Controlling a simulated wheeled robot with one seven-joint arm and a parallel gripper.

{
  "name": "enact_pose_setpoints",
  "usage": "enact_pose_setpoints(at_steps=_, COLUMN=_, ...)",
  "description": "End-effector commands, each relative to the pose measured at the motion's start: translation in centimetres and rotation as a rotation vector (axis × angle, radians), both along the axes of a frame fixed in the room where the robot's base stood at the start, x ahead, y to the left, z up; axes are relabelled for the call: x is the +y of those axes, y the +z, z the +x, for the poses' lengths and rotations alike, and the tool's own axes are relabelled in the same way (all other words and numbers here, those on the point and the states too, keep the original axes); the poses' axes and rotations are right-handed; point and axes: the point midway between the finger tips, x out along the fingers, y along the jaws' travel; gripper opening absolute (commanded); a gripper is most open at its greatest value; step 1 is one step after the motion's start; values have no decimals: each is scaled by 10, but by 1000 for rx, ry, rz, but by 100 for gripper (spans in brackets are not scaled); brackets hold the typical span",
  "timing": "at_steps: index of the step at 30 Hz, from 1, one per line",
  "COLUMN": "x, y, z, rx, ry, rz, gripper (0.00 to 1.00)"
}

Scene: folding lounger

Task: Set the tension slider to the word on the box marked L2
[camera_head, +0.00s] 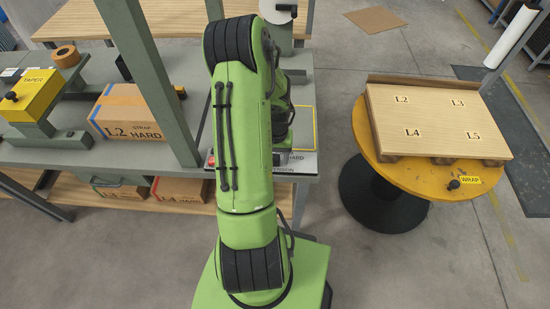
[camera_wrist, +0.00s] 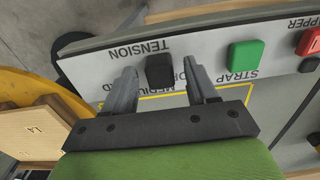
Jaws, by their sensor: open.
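The cardboard box marked L2 (camera_head: 128,113) stands on the grey bench at left in the head view; its print reads "HARD" beside the mark. The tension slider's black knob (camera_wrist: 159,71) shows in the wrist view, next to the upside-down word TENSION on a pale panel (camera_wrist: 105,62). My gripper (camera_wrist: 160,70) is open, one finger on each side of the knob; I cannot tell whether either touches it. MEDIUM is partly readable below the knob, and other lettering is hidden by the fingers.
A green STRAP button (camera_wrist: 244,56) and a red button (camera_wrist: 309,42) sit right of the knob. A grey upright post (camera_head: 150,75) stands left of my arm. A round yellow table (camera_head: 420,175) bears a marked wooden board (camera_head: 437,115) at right. Open floor lies beyond.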

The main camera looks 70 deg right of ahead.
Motion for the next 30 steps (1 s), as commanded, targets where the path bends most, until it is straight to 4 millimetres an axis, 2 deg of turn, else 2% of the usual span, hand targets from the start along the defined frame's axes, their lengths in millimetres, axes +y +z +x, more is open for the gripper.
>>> enact_pose_setpoints(at_steps=3, x=0, y=-8, z=0, rx=0, ry=0, rz=0, gripper=57)
enact_pose_setpoints(at_steps=10, x=0, y=-8, z=0, rx=0, ry=0, rz=-1, gripper=57)
enact_pose_setpoints(at_steps=21, x=0, y=-8, z=0, rx=0, ry=0, rz=-1, gripper=1)
enact_pose_setpoints(at_steps=27, x=-1, y=-8, z=-1, rx=1, ry=-1, rz=-1, gripper=0)
enact_pose_setpoints(at_steps=30, x=-4, y=-9, z=-14, rx=2, ry=-5, rz=-1, gripper=0)
